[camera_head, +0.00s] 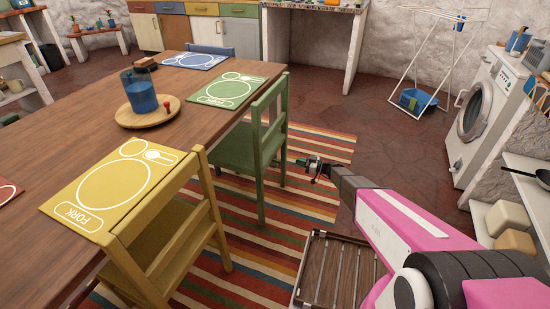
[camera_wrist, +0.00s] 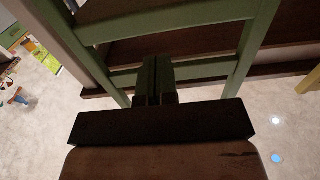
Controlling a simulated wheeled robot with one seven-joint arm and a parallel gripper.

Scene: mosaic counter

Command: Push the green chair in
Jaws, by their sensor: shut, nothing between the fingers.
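The green chair (camera_head: 236,148) stands at the right long side of the wooden table (camera_head: 60,130), with part of its seat near the table edge and its back toward the room. My gripper (camera_head: 302,163) is just right of the chair's back, pointing at it, with its fingers shut and empty. In the wrist view my gripper (camera_wrist: 152,80) lies in front of the green chair's back, whose rails (camera_wrist: 165,22) and posts cross the picture. I cannot tell whether the fingertips touch the chair.
A yellow chair (camera_head: 165,240) stands nearer along the same side. A slatted wooden stool or rack (camera_head: 338,270) stands below my arm. A striped rug (camera_head: 300,195) lies under the chairs. A drying rack (camera_head: 432,60) and washing machine (camera_head: 485,105) stand right; open floor lies between.

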